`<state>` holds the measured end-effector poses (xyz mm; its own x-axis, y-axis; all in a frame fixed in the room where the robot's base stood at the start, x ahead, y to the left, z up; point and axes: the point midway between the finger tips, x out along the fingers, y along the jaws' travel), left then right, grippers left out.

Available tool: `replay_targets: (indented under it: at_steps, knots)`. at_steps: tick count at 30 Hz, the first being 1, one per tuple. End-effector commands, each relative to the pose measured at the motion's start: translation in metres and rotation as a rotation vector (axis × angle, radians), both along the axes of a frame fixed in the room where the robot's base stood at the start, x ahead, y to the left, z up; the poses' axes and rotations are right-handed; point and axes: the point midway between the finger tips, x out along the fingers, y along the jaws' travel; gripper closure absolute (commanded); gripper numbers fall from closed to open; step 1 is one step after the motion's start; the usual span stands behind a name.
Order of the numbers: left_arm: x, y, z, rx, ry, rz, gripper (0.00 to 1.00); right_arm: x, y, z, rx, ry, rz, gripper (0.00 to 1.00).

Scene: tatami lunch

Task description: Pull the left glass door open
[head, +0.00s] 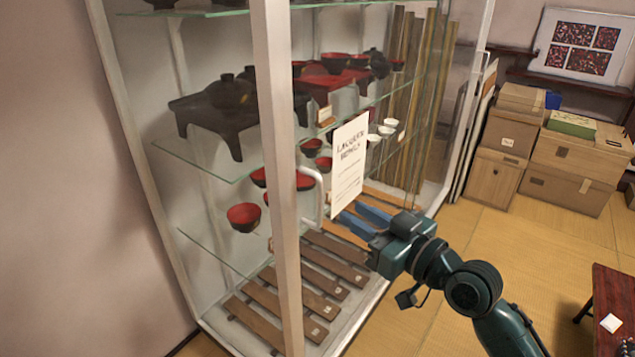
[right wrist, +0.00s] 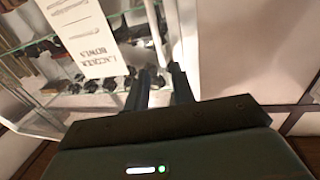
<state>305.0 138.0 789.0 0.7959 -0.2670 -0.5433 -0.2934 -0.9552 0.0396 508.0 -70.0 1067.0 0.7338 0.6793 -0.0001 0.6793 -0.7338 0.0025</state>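The glass display cabinet stands on the left of the head view. A glass door with a white frame post (head: 281,170) carries a white "Lacquer Bowls" sign (head: 348,165); the sign also shows in the right wrist view (right wrist: 85,38). A pale curved handle (head: 317,196) sits beside the post, below and left of the sign. My right gripper (head: 350,220) has its blue fingers apart, just right of the handle's lower end. In the right wrist view its fingers (right wrist: 160,72) point toward the handle (right wrist: 155,30); contact cannot be told. My left gripper is out of view.
Glass shelves hold red and black bowls (head: 244,216) and a black stand (head: 210,115). Wooden slats (head: 285,295) lie on the cabinet floor. Cardboard boxes (head: 497,180) stand at the back right, a red low table (head: 612,290) at the right edge. Tatami floor (head: 540,255) is clear between.

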Motion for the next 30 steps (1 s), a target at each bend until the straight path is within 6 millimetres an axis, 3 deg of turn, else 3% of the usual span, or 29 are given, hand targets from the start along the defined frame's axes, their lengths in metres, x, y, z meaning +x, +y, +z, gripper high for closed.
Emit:
replay_targets:
  at_steps: [6, 13, 27, 30]
  knots:
    - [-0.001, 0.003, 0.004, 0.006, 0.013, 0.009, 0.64, 0.036, 0.034, 0.003, 0.004, 0.001, 0.001, 0.75]
    - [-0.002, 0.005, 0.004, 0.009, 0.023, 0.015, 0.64, 0.064, 0.059, 0.002, 0.003, 0.0, 0.0, 0.75]
    - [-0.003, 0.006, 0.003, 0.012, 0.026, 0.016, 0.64, 0.075, 0.07, 0.0, 0.0, 0.0, -0.001, 0.75]
    - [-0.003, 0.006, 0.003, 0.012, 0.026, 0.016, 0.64, 0.075, 0.069, 0.0, 0.0, 0.0, -0.001, 0.82]
